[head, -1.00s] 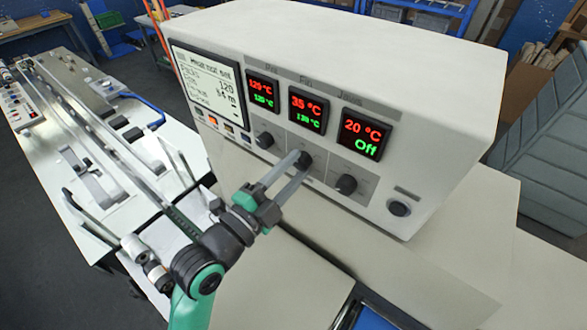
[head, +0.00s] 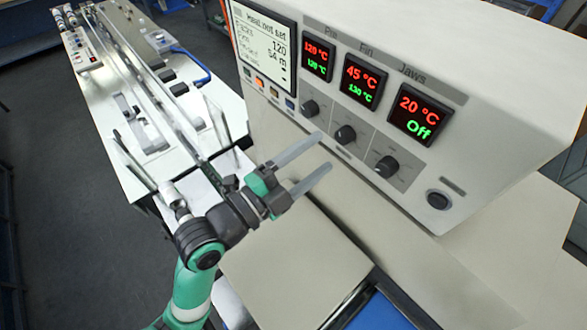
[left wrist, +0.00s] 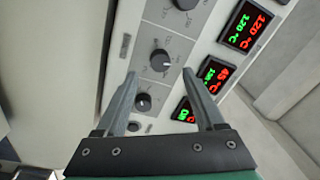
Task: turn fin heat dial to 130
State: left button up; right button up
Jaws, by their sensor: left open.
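The black Fin dial (head: 345,135) is the middle of three knobs on the white control box. The Fin display (head: 363,81) above it reads 45 °C in red and 130 °C in green. My left gripper (head: 324,152) is open and empty, its fingers pointing at the panel with the tips just off the Fin dial. In the left wrist view the Fin dial (left wrist: 160,62) shows between and beyond the open fingertips (left wrist: 158,74). The Fin display (left wrist: 214,75) shows there too, partly behind a finger. My right gripper is not in view.
The Pre dial (head: 310,108) and the Jaws dial (head: 387,166) sit close on either side. The Jaws display (head: 420,115) reads 20 °C and Off. A round black button (head: 438,200) is at the lower right. A conveyor (head: 150,80) runs off at the left.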

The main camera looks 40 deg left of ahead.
pick_arm(q)
jog(key=p+v, duration=0.1)
jog(key=v, duration=0.5)
jog(key=shift+s, duration=0.25)
